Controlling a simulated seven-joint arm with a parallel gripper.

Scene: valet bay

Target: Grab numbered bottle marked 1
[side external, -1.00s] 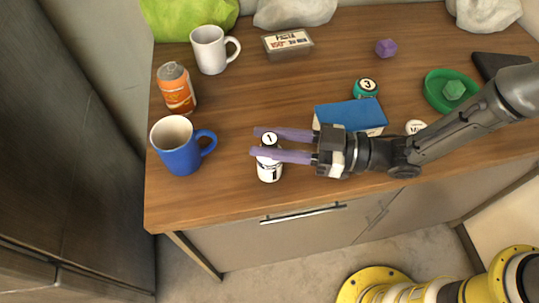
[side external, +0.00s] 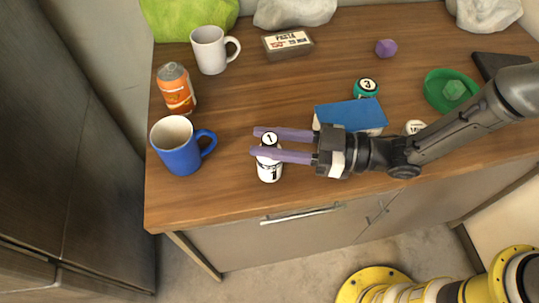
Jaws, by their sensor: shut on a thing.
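The bottle marked 1 (side external: 269,172) is small and white with black print and a cap numbered 1. It stands upright near the front edge of the wooden counter, just right of the blue mug. My gripper (side external: 258,145) reaches in from the right, its two purple fingers shut on the bottle near its top. The cap shows between the fingers, and the near finger covers part of the bottle. A teal bottle marked 3 (side external: 366,88) stands behind the blue box. Another white-topped bottle (side external: 414,127) is partly hidden by my arm, and its mark is unclear.
The wooden counter (side external: 220,205) holds a blue mug (side external: 178,155), an orange can (side external: 176,92), a white mug (side external: 208,50), a labelled box (side external: 287,43), a blue box (side external: 350,113), a purple die (side external: 386,47) and a green bowl (side external: 436,98). The counter's middle is clear.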

